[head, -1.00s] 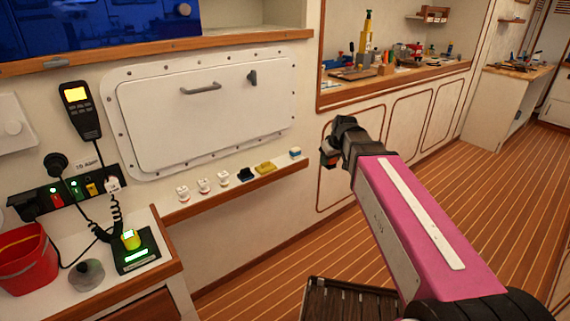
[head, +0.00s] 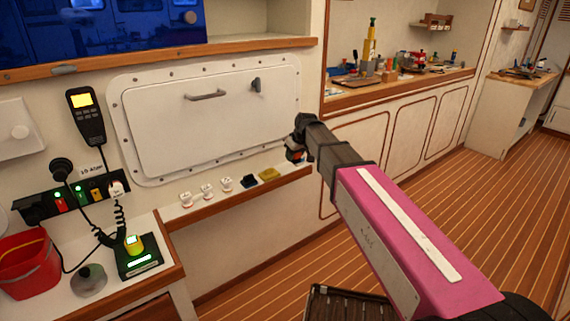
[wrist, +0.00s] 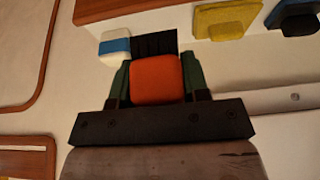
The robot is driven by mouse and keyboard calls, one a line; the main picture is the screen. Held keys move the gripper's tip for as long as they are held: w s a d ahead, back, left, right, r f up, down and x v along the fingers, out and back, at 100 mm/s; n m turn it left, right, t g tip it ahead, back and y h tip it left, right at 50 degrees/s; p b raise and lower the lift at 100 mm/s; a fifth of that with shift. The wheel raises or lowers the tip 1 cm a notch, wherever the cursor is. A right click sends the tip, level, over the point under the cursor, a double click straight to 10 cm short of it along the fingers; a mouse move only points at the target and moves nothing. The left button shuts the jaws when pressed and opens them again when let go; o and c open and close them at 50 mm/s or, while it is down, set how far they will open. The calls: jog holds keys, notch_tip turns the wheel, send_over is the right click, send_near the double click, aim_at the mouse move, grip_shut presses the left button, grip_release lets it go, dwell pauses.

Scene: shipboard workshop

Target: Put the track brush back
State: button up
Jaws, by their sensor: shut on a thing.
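My gripper (head: 297,140) is at the right end of the narrow wall shelf (head: 228,201) in the head view. In the wrist view its two green fingers (wrist: 155,72) are shut on an orange block with dark bristles at its far end, which I take as the track brush (wrist: 156,84). A bit of its orange shows below the gripper in the head view (head: 292,156). The brush is close to the shelf edge; I cannot tell whether it touches. A white block with a blue band (wrist: 115,47) is close beside the bristles.
On the shelf stand a yellow block (head: 269,175), a dark blue piece (head: 249,181) and several white pieces (head: 207,191). A white hatch (head: 215,120) with a handle is above. A charger (head: 139,260) and red bucket (head: 28,265) are at the left.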

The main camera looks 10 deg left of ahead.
send_over(283, 167)
jog(key=s+d, duration=0.1)
jog(key=shift+s+d+f, duration=0.1)
jog(key=shift+d+f, duration=0.1)
jog(key=shift+f, duration=0.4)
jog(key=shift+s+d+f, duration=0.1)
jog(key=shift+d+f, duration=0.05)
jog(key=shift+f, duration=1.15)
jog(key=shift+x, duration=1.6)
jog(key=shift+s+d+f, duration=0.15)
jog(key=shift+d+f, duration=0.05)
jog(key=shift+f, duration=0.1)
jog(key=o, duration=1)
jog(key=shift+r, duration=0.1)
jog(key=v, duration=1.2)
